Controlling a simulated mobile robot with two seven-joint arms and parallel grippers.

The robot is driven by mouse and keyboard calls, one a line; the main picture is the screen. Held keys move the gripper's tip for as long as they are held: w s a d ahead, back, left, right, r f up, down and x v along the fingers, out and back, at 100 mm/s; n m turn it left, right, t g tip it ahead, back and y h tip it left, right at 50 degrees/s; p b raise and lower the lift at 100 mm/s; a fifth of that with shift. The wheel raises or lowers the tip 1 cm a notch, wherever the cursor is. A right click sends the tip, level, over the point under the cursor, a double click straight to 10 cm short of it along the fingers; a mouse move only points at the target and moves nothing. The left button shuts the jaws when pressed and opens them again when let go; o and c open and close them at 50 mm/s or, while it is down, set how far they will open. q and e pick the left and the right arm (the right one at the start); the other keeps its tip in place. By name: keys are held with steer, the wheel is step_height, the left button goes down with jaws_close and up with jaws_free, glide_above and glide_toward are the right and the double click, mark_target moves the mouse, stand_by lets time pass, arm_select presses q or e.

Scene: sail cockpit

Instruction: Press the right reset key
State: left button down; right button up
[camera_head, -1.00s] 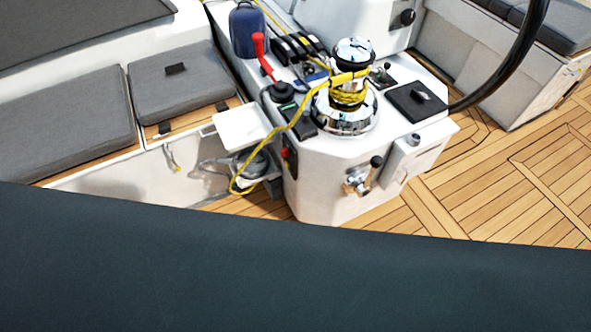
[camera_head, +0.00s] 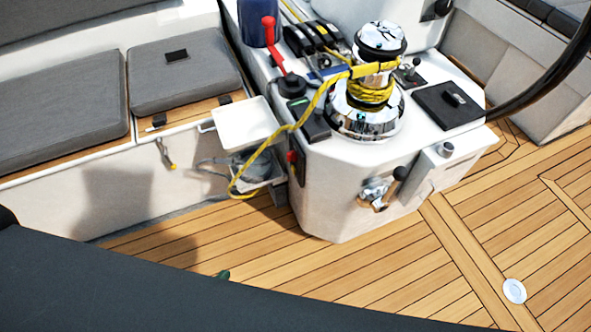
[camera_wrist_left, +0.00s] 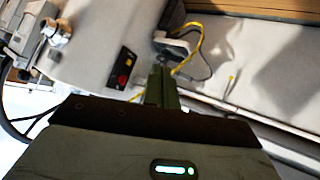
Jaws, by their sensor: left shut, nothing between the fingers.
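A small dark panel (camera_head: 292,164) with a red part is on the left side face of the white winch console (camera_head: 335,195). In the left wrist view the panel (camera_wrist_left: 122,68) shows nearer, with a red square on it. I cannot tell which part is the right reset key. My left gripper (camera_wrist_left: 160,84) is shut and empty, its green fingers together, apart from the panel in the wrist picture. My right gripper is not in view.
A chrome winch (camera_head: 368,105) with yellow rope stands on the console, and the rope hangs down its left side. A white tray (camera_head: 243,122) juts out left of the panel. A red-handled lever (camera_head: 270,45) stands above. Wooden floor (camera_head: 330,275) lies open in front.

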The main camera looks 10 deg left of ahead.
mark_target(294, 170)
arm_select(q)
steer(key=w+f+n+t+h+b, duration=0.1)
steer(key=w+f+n+t+b, duration=0.2)
steer(key=w+b, duration=0.7)
steer(key=w+f+n+t+b, duration=0.3)
steer(key=w+b, duration=0.6)
steer(key=w, duration=1.2)
steer(key=shift+a+f+h+b, duration=0.25)
steer(key=shift+h+b, duration=0.1)
steer(key=shift+h, duration=0.05)
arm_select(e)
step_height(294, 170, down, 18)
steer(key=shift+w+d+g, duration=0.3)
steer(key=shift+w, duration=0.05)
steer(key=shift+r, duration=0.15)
arm_select(q)
steer(key=w+d+b, duration=0.2)
steer(key=w+d, duration=0.3)
steer(key=d, duration=0.2)
steer(key=shift+d, duration=0.15)
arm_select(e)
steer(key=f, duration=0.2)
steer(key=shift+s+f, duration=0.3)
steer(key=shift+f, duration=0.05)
